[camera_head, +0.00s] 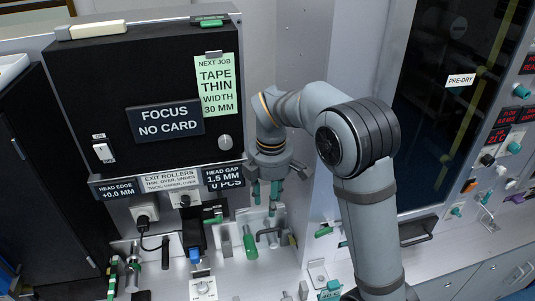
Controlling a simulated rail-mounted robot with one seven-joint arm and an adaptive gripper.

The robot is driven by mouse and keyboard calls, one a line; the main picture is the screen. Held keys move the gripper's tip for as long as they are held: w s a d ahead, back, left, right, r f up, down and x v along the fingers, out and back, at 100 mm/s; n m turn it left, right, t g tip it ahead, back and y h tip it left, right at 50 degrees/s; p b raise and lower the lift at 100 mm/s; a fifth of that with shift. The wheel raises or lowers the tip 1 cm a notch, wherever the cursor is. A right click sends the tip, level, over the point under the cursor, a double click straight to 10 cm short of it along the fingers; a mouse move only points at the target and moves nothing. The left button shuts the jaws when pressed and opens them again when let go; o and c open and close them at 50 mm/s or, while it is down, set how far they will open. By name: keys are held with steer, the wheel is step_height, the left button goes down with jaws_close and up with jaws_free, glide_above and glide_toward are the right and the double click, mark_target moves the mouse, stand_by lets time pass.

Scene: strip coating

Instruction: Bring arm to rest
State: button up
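My arm (362,190) rises from the bottom of the view, bends at the elbow and reaches left and down towards the front of the machine. My gripper (267,192) hangs pointing down, just right of the head gap sign. Its two teal-tipped fingers stand apart with a narrow gap, and I see nothing between them. Green-handled parts and metal fittings lie below the fingers; whether any touches them I cannot tell.
A black panel (80,95) with a "FOCUS NO CARD" display (165,118) and a green job card (214,85) stands left. A green lever (250,243) and clamps crowd the bench below. A dark pre-dry window (440,130) and control panel (510,150) stand right.

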mark_target(268, 230)
steer(key=shift+f, duration=0.1)
steer(key=f, duration=0.7)
steer(key=w+f, duration=0.1)
steer(key=f, duration=0.3)
steer(key=shift+a+f, duration=0.15)
steer(key=shift+f, duration=0.1)
steer(key=shift+w+a+r+p, duration=0.1)
steer(key=shift+w+r+p, duration=0.1)
steer(key=shift+r+p, duration=0.35)
steer(key=shift+w+r+p, duration=0.2)
steer(key=shift+w+p, duration=0.05)
steer(key=shift+p, duration=0.1)
steer(key=shift+s+r, duration=0.15)
steer(key=shift+r, duration=0.35)
steer(key=shift+f, duration=0.15)
